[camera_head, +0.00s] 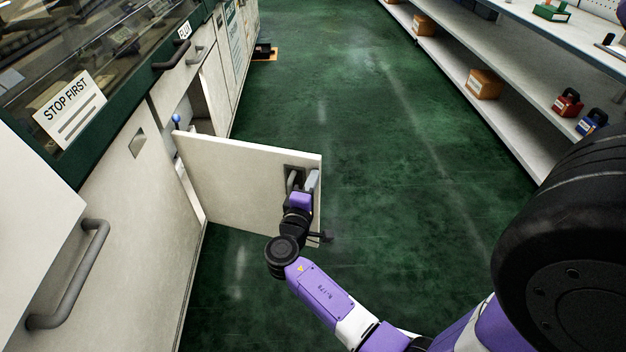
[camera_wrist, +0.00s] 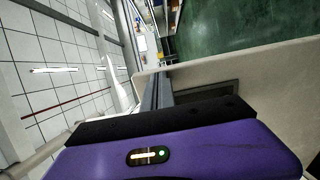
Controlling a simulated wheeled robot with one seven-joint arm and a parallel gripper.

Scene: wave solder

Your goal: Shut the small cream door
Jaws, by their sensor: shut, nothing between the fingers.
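The small cream door (camera_head: 235,178) stands wide open, swung out from the cream cabinet on the left over the green floor. A recessed grey handle (camera_head: 292,180) is near its free right end. My gripper (camera_head: 312,180) is at that end of the door, right beside the handle, with its fingers shut. In the wrist view the shut fingers (camera_wrist: 157,92) reach to the door's edge, and the cream door (camera_wrist: 270,75) fills the right side. I cannot tell whether the fingers touch the door. The open compartment (camera_head: 188,125) behind the door shows a blue-topped knob (camera_head: 177,119).
The cream cabinet (camera_head: 115,215) runs along the left, with a grey bar handle (camera_head: 70,275) sticking out near me. White shelves (camera_head: 500,85) with boxes and padlock-like items line the right. The green floor (camera_head: 390,170) between them is clear. A small dark item (camera_head: 263,51) lies far back.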

